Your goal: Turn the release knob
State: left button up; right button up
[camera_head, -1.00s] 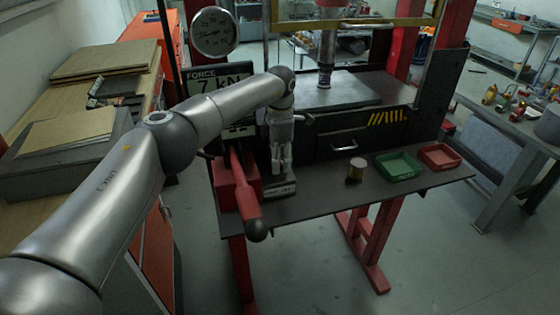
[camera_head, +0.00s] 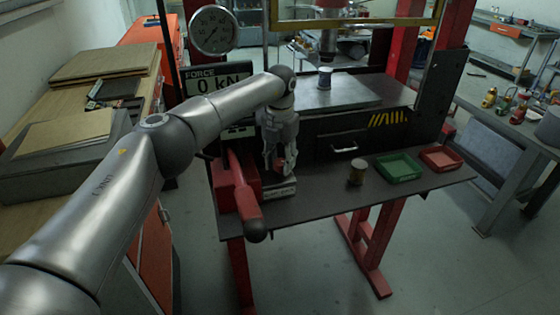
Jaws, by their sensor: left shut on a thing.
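My left gripper (camera_head: 280,168) points down over a low grey block with a label (camera_head: 281,189), beside the red pump body (camera_head: 222,188). Its fingers are shut on the release knob, which they hide at this scale. The red lever with a dark ball end (camera_head: 247,208) slants toward me, just left of the gripper. The force display (camera_head: 218,79) reads 0 kN. The round gauge (camera_head: 212,30) hangs above it. The press ram (camera_head: 328,42) is raised, clear of a small cylinder (camera_head: 324,77) on the steel press plate (camera_head: 352,94). My right gripper is out of view.
On the dark shelf stand another small metal cylinder (camera_head: 357,172), a green tray (camera_head: 398,167) and a red tray (camera_head: 440,158). A drawer with a handle (camera_head: 344,149) lies behind. The shelf between gripper and cylinder is clear. A wooden bench (camera_head: 60,130) stands left.

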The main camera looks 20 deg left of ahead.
aim_at(281, 162)
pick_arm(q)
jog(key=shift+n, duration=1.6)
jog(key=o, duration=1)
notch_tip(281, 162, up, 12)
